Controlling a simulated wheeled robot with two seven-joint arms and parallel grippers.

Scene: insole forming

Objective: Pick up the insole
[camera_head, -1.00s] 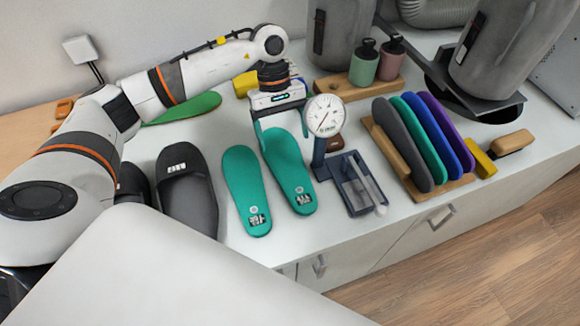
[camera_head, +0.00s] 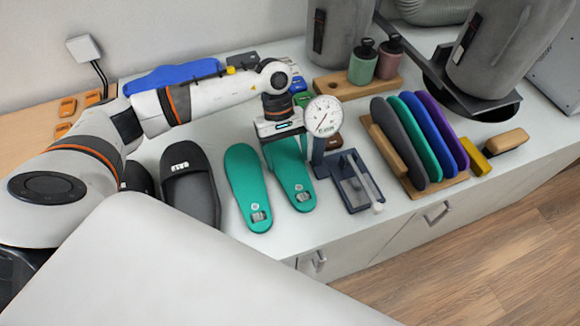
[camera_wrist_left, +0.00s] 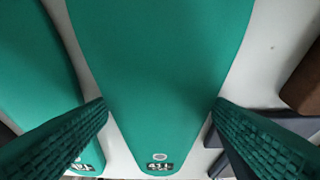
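Two teal-green insoles lie side by side on the white table, the left one (camera_head: 248,180) and the right one (camera_head: 297,188). My left gripper (camera_head: 286,152) is low over the right insole. In the left wrist view this insole (camera_wrist_left: 160,80) runs between the two spread green ridged fingers (camera_wrist_left: 162,125), one beside each edge. I cannot tell whether the fingers touch it. The heel label and a round mark show near the bottom. The other insole (camera_wrist_left: 30,70) lies to the left of it. My right gripper is not in view.
A dial gauge (camera_head: 323,115) stands close right of my left gripper, beside a dark blue tray (camera_head: 345,185). A rack (camera_head: 428,188) holds several coloured insoles. A dark slide sandal (camera_head: 188,182) lies left. A blue insole shape (camera_head: 170,76) lies behind the arm.

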